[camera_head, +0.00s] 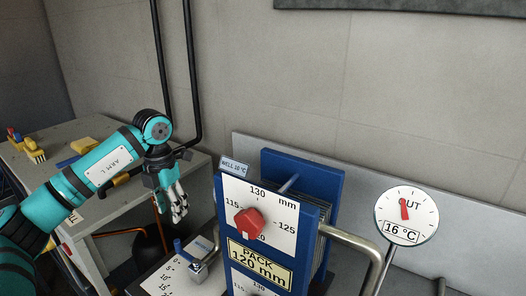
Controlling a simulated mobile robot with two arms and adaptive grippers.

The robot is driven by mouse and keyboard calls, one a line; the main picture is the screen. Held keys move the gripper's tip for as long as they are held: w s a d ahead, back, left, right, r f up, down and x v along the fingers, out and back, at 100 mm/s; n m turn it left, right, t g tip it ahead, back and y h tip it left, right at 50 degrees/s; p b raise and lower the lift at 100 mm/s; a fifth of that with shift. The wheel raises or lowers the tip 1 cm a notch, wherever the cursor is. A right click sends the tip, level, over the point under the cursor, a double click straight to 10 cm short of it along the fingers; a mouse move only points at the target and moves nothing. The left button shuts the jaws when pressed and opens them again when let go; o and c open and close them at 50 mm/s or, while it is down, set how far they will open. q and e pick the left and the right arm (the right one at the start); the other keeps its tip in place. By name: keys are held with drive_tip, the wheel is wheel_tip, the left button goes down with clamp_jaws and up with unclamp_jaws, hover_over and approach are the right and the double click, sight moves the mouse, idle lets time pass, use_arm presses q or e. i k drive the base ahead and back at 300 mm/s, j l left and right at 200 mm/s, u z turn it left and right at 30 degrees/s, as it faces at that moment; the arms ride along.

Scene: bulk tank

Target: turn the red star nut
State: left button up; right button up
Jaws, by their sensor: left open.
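The red star nut (249,223) sits on the white dial face (230,192) of the blue plate pack. The dial bears the numbers 115, 125 and 130 and the letters mm. A label below it reads PACK 120 mm (260,265). My left gripper (178,211) hangs to the left of the nut, fingers pointing down. It is open, empty and apart from the nut. My right gripper is not in view.
A round gauge (406,215) marked 16 °C stands at the right, near a bent metal pipe (360,240). A small valve with a blue handle (186,254) is below my gripper. A grey bench (55,170) with a yellow sponge-like block (84,145) is at the left.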

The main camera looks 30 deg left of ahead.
sight(250, 222)
drive_tip(key=k, duration=1.5)
